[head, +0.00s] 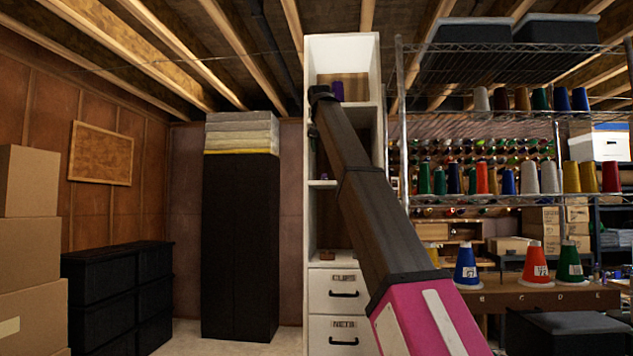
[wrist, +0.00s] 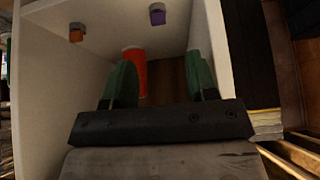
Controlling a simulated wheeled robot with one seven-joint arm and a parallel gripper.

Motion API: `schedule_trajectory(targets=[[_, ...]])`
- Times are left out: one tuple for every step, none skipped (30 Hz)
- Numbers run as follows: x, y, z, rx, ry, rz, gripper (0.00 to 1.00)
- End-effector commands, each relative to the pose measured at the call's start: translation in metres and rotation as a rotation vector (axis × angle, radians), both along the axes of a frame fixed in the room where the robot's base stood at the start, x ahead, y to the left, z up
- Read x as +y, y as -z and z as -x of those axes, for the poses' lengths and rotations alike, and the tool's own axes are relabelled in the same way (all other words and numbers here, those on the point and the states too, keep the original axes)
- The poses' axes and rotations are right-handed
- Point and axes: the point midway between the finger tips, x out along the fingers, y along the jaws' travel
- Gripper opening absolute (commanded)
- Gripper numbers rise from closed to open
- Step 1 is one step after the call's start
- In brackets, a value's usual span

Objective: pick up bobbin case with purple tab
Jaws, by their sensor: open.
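In the wrist view, the bobbin case with the purple tab (wrist: 157,16) sits on the white surface near the top edge of the picture. It has a grey metal round end and a purple tab. A similar case with an orange tab (wrist: 76,34) is to its left. My gripper (wrist: 161,62) has its two green fingers apart, with nothing held between them. The purple case is beyond the fingertips and apart from them. In the head view a small purple spot (head: 323,177) shows on a shelf; I cannot tell whether it is the same case. My arm hides much of the shelf there.
A red cylinder (wrist: 139,72) shows beyond and between the fingers, deeper in the white compartment. The tall white shelf unit's side walls (head: 376,75) bound the space. A wire rack (head: 480,203) with thread cones is to the right.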

Motion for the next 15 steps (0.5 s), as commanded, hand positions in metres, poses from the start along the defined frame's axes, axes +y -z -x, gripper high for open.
schedule_trajectory(targets=[[0.0, 0.001, -0.001, 0.0, 0.0, 0.0, 0.52], [0.0, 0.002, -0.001, 0.0, 0.0, 0.0, 0.52], [0.0, 0.005, -0.003, 0.001, 0.001, 0.001, 0.52], [0.0, 0.008, -0.005, 0.001, 0.001, 0.001, 0.52], [-0.001, 0.012, -0.007, 0.002, 0.001, 0.001, 0.52], [-0.001, 0.017, -0.01, 0.002, 0.001, 0.001, 0.52], [-0.001, 0.02, -0.012, 0.002, 0.001, 0.001, 0.52], [-0.001, 0.024, -0.015, 0.002, 0.001, 0.001, 0.52], [-0.001, 0.029, -0.018, 0.001, 0.001, 0.001, 0.52], [-0.002, 0.033, -0.021, 0.001, 0.001, 0.001, 0.52], [-0.002, 0.037, -0.023, 0.001, 0.001, 0.001, 0.52], [-0.002, 0.041, -0.026, 0.002, 0.001, 0.001, 0.52], [-0.002, 0.044, -0.028, 0.002, 0.001, 0.001, 0.52], [-0.002, 0.045, -0.029, 0.002, 0.001, 0.001, 0.52], [-0.002, 0.047, -0.03, 0.001, 0.001, 0.001, 0.52]])
